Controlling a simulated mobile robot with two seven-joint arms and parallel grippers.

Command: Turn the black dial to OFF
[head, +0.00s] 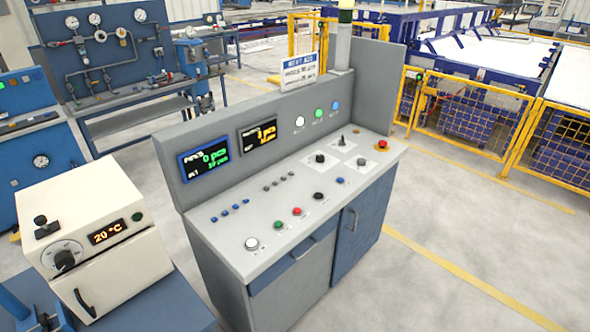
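A black dial (64,261) sits on the front of a cream box-shaped oven (122,200) at the lower left. A pale round scale lies around the dial. Its markings and the dial's exact setting are too small to read. An orange display (107,232) beside it reads 20 °C. A black handle (84,303) is below the dial. Neither of my grippers is in view, and nothing visible touches the dial.
A grey control console (225,230) with buttons, black knobs (320,158) and two displays stands right of the oven. A red mushroom button (382,144) is at its far end. Yellow fencing (480,115) stands at the back right. The floor (450,240) at right is clear.

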